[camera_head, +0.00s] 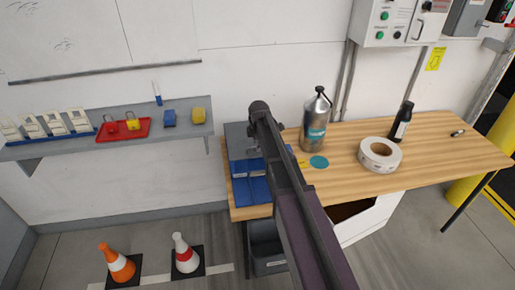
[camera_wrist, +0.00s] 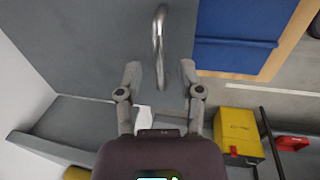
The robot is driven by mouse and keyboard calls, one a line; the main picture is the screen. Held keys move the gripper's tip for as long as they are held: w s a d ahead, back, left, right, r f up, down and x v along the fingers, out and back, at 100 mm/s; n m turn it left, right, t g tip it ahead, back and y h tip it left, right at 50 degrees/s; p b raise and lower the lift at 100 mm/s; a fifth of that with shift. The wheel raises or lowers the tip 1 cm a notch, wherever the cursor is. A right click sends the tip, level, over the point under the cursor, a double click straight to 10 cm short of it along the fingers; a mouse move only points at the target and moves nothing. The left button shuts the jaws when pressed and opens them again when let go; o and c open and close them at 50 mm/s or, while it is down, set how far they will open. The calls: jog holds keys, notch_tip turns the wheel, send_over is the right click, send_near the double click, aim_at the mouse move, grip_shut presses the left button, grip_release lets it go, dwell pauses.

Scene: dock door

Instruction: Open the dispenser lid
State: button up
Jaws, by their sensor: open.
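The dispenser looks like a grey box at the left end of the wooden workbench; its grey lid (camera_head: 236,133) is partly hidden by my arm in the head view. In the wrist view the flat grey lid (camera_wrist: 80,40) fills the upper left, with a curved metal handle (camera_wrist: 158,38) on it. My gripper (camera_wrist: 160,72) is open, with one fingertip on each side of the handle's near end. I see no finger closed on the handle. In the head view my arm hides most of the gripper and the handle.
Blue packs (camera_head: 240,190) lie beside the dispenser on the bench (camera_head: 435,150). A metal bottle (camera_head: 315,125), a tape roll (camera_head: 380,155) and a dark bottle (camera_head: 402,122) stand to the right. A shelf (camera_head: 60,148) holds padlocks at left. Two cones (camera_head: 117,262) stand on the floor.

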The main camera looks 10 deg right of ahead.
jog(key=shift+f, duration=0.2)
grip_shut()
jog(key=shift+d+r, duration=0.1)
